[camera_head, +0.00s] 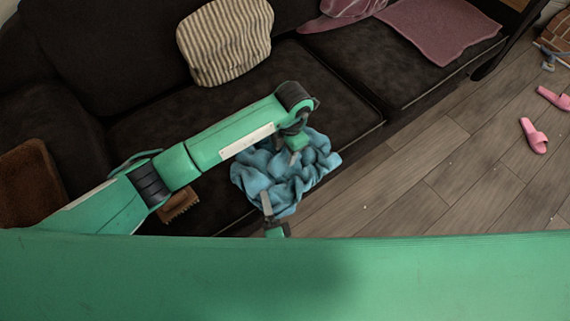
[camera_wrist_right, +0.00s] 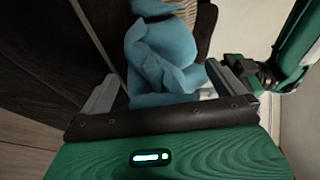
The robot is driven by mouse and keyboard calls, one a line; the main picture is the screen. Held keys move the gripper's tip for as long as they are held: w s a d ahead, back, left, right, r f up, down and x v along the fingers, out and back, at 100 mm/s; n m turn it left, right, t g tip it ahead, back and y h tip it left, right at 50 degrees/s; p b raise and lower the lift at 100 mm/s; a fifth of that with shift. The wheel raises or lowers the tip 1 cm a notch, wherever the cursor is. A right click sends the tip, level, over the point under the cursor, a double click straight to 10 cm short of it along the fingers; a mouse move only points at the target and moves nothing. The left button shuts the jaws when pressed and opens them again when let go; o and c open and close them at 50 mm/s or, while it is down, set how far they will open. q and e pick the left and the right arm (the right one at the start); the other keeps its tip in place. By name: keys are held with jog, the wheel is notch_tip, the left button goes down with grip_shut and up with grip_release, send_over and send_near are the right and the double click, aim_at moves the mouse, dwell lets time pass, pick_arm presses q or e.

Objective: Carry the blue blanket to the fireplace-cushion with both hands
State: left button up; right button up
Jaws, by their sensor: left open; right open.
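The blue blanket (camera_head: 320,165) lies crumpled at the front edge of the dark sofa. It also shows in the right wrist view (camera_wrist_right: 165,55), between and beyond my right fingers. My left gripper (camera_head: 295,156) is open at the blanket's upper middle, and its fingertip overlaps the cloth. My right gripper (camera_head: 267,204) is open at the blanket's lower edge, mostly hidden by my green body in front. In the right wrist view its fingers (camera_wrist_right: 160,88) stand apart with the blanket between them; I cannot tell whether they touch it. I cannot identify the fireplace-cushion.
The dark sofa (camera_head: 345,85) holds a striped pillow (camera_head: 225,42) and a mauve cloth (camera_head: 440,28). A brown item (camera_head: 180,205) lies left of the blanket. Pink slippers (camera_head: 533,136) lie on the wooden floor (camera_head: 430,185), which is otherwise mostly clear at right.

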pick_arm(q)
grip_shut()
pick_arm(e)
jog(key=c, duration=1.5)
pick_arm(q)
jog(key=shift+r, duration=0.1)
pick_arm(e)
jog(key=shift+o, duration=0.2)
jog(key=shift+r, duration=0.1)
